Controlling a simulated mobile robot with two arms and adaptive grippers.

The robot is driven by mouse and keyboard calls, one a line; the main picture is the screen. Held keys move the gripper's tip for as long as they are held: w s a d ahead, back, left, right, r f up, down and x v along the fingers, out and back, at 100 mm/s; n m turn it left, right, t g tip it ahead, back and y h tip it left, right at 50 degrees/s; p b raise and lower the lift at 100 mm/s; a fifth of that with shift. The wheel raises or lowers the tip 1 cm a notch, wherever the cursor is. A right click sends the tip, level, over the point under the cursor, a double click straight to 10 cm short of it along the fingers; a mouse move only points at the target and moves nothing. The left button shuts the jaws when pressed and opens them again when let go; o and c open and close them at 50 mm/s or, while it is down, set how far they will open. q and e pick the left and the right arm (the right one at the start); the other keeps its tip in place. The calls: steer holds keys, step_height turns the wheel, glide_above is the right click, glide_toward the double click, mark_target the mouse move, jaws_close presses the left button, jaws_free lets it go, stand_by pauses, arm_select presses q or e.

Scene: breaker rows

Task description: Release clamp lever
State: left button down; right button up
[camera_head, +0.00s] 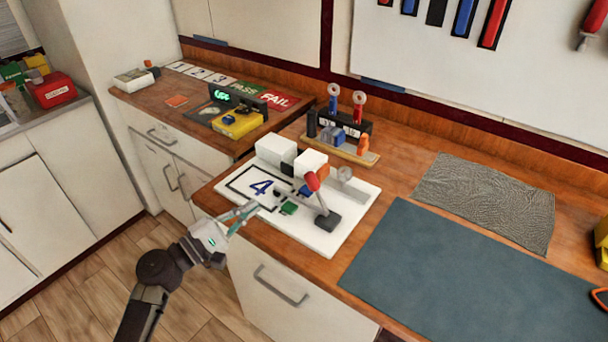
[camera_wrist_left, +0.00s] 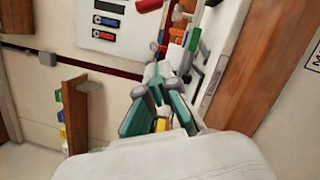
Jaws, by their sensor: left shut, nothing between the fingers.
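The clamp lever (camera_head: 312,182) has a red knob on a metal arm and stands tilted up from a dark base (camera_head: 327,221). It is mounted on a white fixture board (camera_head: 330,245) marked with a blue 4. My left gripper (camera_head: 251,210) is shut and empty at the front left edge of the board, left of the lever and apart from it. In the left wrist view the shut fingertips (camera_wrist_left: 158,72) point toward the fixture. My right gripper is not in view.
White blocks (camera_head: 276,150) and a small green block (camera_head: 289,208) sit on the board. A stand with red and blue tools (camera_head: 345,132) is behind. A blue-grey mat (camera_head: 450,275) and a grey textured sheet (camera_head: 485,200) lie flat to the right.

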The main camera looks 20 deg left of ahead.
arm_select(q)
steer(key=shift+w+r, duration=0.1)
steer(key=shift+w, duration=0.05)
steer(key=shift+s+a+r, duration=0.15)
steer(key=shift+s, duration=0.3)
steer(key=shift+w, duration=0.15)
steer(key=p+x, duration=0.1)
steer(key=x, duration=0.3)
steer(key=p+x, duration=0.2)
steer(key=x, duration=0.3)
steer(key=shift+r, duration=0.25)
steer(key=d+p, duration=0.1)
steer(key=d+r+p, duration=0.1)
steer(key=d, duration=0.1)
steer(key=shift+r+p, duration=0.2)
steer(key=shift+p, duration=0.1)
steer(key=shift+s+d+r, duration=0.2)
steer(key=shift+s+d, duration=0.05)
steer(key=shift+d, duration=0.15)
steer(key=shift+f, duration=0.1)
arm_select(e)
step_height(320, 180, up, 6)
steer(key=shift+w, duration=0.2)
arm_select(q)
steer(key=shift+w, duration=0.1)
